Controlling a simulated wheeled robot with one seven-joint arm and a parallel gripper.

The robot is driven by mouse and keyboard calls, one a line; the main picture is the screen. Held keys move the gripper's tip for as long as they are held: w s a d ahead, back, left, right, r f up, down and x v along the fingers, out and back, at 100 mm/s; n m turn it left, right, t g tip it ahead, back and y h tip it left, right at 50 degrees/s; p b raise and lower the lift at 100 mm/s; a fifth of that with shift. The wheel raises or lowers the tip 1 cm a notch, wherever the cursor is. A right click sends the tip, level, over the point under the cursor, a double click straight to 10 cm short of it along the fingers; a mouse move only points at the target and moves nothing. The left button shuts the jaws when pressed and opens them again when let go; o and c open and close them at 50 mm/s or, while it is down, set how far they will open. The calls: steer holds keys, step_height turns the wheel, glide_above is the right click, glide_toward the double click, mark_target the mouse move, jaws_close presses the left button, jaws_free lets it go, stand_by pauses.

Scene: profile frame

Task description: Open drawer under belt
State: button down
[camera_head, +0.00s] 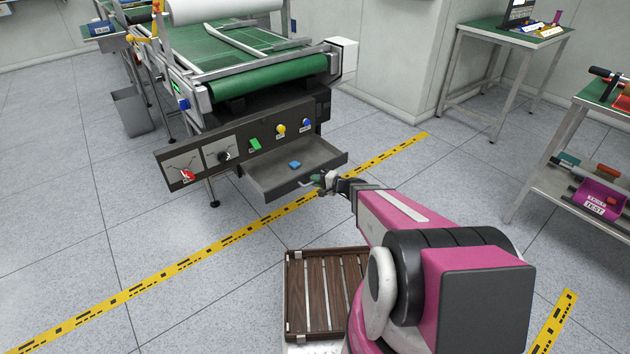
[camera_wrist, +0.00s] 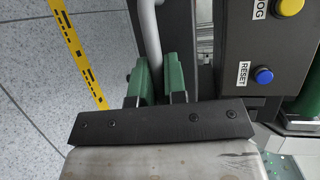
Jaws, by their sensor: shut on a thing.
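The grey drawer (camera_head: 270,172) under the green conveyor belt (camera_head: 270,76) stands pulled out from below the control panel. A small blue block (camera_head: 294,165) lies inside it. My gripper (camera_head: 324,181) is at the drawer's front. In the wrist view my gripper's green fingers (camera_wrist: 159,82) are shut on the grey bar handle (camera_wrist: 150,35), which passes between them. The drawer's interior is not clear in the wrist view.
The control panel (camera_head: 185,160) above the drawer carries a red switch, a black knob, and green, yellow and blue buttons. A shelf table (camera_head: 590,130) stands right.

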steer(key=c, duration=1.5)
jaws_free()
steer(key=shift+o, duration=0.2)
steer(key=v, duration=1.1)
steer(key=s+a+r+n+g+h, duration=0.3)
steer(key=s+a+n+g+h, duration=0.15)
steer(key=s+g, duration=0.25)
steer(key=s+d+r+n+g+h, duration=0.1)
steer(key=s+d+r+n+h, duration=0.2)
steer(key=s+d+r+h, duration=0.2)
steer(key=d+h, duration=0.2)
steer(key=h, duration=0.1)
steer(key=shift+r+g+h, duration=0.3)
steer(key=shift+r+h, duration=0.05)
steer(key=shift+r, duration=0.05)
